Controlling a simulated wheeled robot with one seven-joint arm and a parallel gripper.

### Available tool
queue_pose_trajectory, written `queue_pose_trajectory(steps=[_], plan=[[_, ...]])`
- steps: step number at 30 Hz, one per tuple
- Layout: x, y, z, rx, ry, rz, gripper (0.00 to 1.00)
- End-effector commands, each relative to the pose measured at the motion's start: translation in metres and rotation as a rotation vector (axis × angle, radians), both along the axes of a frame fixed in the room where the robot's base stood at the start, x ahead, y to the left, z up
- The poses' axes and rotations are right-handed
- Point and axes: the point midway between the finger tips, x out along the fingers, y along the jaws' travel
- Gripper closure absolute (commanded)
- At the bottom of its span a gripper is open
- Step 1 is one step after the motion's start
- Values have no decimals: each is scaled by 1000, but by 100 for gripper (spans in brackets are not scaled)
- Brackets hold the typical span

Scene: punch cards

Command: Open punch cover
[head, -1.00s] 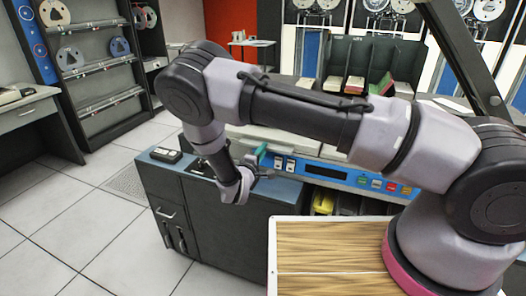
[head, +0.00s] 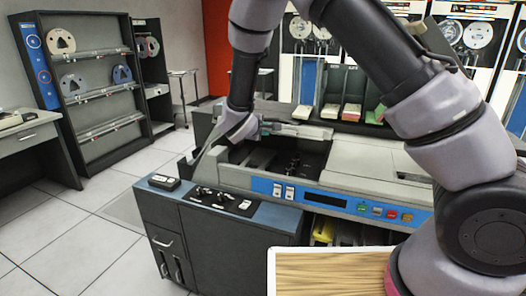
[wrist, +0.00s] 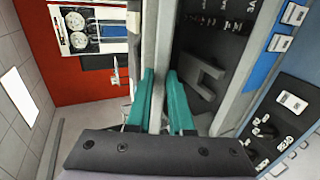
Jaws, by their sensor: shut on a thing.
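The punch cover (head: 300,130) is a light grey panel on the punch machine. In the head view it stands raised at the back of a dark opening (head: 262,158) with mechanism inside. My gripper (head: 260,127) is at the left end of the raised cover, mostly hidden by my wrist. In the wrist view, the teal fingers of my gripper (wrist: 160,76) are on either side of the cover's grey edge (wrist: 156,45) and hold it. The dark interior with lettered parts shows to the right of that edge.
The machine's front has a blue strip with coloured buttons (head: 378,211) and a control ledge with knobs (head: 218,197). Card trays (head: 350,95) stand behind. A wooden-topped surface (head: 330,275) is at the front. Open floor (head: 75,220) lies to the left.

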Motion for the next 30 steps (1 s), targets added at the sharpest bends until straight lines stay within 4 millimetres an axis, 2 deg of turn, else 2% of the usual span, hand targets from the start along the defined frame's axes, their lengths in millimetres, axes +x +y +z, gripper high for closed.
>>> queue_pose_trajectory(steps=[1,8,15,18,24,30], plan=[[7,-2,17,21,21,-4,100],[37,-13,77,46,100,-3,100],[94,-35,150,45,94,-6,100],[119,-45,175,44,96,-6,100],[166,-61,210,41,97,-5,100],[199,-73,229,40,98,-4,100]])
